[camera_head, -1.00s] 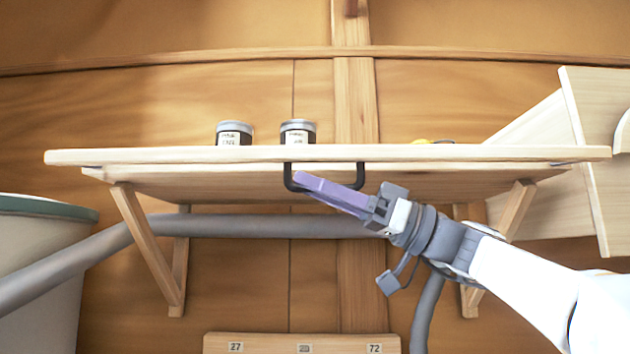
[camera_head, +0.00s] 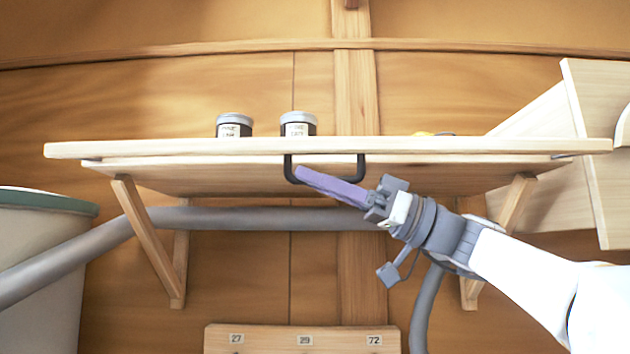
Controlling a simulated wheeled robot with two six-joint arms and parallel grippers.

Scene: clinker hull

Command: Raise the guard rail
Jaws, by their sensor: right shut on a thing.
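The guard rail (camera_head: 440,146) is a long pale wooden board along the front edge of the shelf. A black U-shaped handle (camera_head: 362,166) hangs from it near the middle. My right gripper (camera_head: 303,174) comes in from the lower right, with its long purple fingers shut on the handle near its lower left corner. The fingers hide part of the handle's bottom bar. The rail lies low, and the jars behind it show above its top edge. My left gripper is not in view.
Two dark, grey-lidded jars, a left one (camera_head: 234,125) and a right one (camera_head: 298,123), stand on the shelf. A small yellow thing lies farther right, mostly hidden. Wooden brackets (camera_head: 150,240) hold the shelf. A grey pipe (camera_head: 250,218) runs beneath, and a bin (camera_head: 40,260) stands left.

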